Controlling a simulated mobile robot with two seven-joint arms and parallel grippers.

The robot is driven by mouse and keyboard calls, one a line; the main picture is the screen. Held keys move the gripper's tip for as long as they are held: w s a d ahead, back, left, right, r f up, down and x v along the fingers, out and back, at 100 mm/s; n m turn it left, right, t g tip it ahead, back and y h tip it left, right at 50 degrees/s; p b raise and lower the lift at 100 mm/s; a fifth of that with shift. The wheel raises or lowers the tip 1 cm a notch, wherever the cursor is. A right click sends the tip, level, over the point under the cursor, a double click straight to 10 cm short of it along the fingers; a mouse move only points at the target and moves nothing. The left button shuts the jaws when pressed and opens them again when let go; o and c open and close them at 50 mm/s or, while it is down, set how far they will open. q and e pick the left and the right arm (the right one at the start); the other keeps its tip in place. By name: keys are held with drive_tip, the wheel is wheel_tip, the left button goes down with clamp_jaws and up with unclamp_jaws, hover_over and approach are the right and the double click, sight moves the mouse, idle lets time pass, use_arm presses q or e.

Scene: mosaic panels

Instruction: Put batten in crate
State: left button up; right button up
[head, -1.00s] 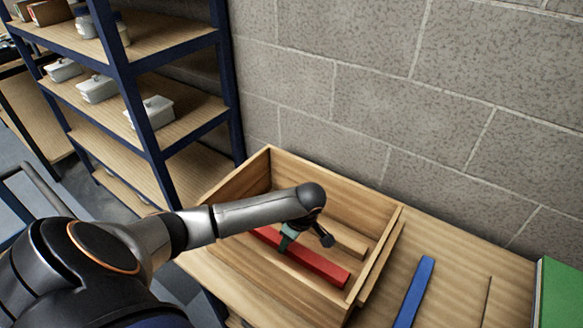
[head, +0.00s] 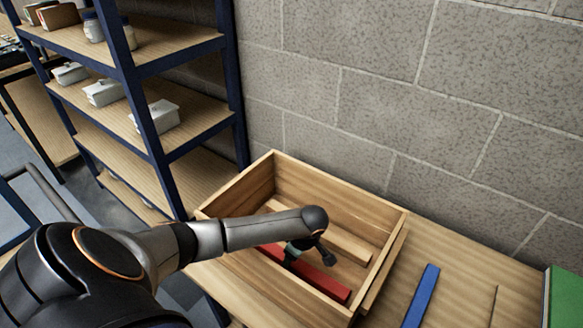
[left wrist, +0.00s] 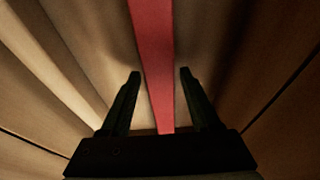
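The wooden crate (head: 339,182) stands on the bench against the wall. A red batten (head: 322,281) lies lengthwise inside it, toward the near side. A plain wooden batten (head: 348,246) lies behind it in the crate. My left gripper (head: 291,258) is inside the crate, over the red batten. In the left wrist view, the red batten (left wrist: 153,45) runs between the two fingers (left wrist: 160,76), with a gap on each side, so the gripper is open. A blue batten (head: 422,297) lies on the bench right of the crate. My right gripper is not in view.
A plain wooden strip (head: 386,268) lies along the crate's right outer side. A thin wooden strip (head: 496,306) lies right of the blue batten. A green object (head: 565,297) stands at the right edge. A blue-framed shelf (head: 205,58) with white containers stands at left.

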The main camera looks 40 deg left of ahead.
sight(301, 265)
use_arm(q)
drive_tip(key=shift+o, duration=0.6)
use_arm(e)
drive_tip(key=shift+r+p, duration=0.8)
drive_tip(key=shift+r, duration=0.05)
use_arm(q)
drive_tip(key=v, duration=1.2)
drive_tip(key=shift+r, duration=0.2)
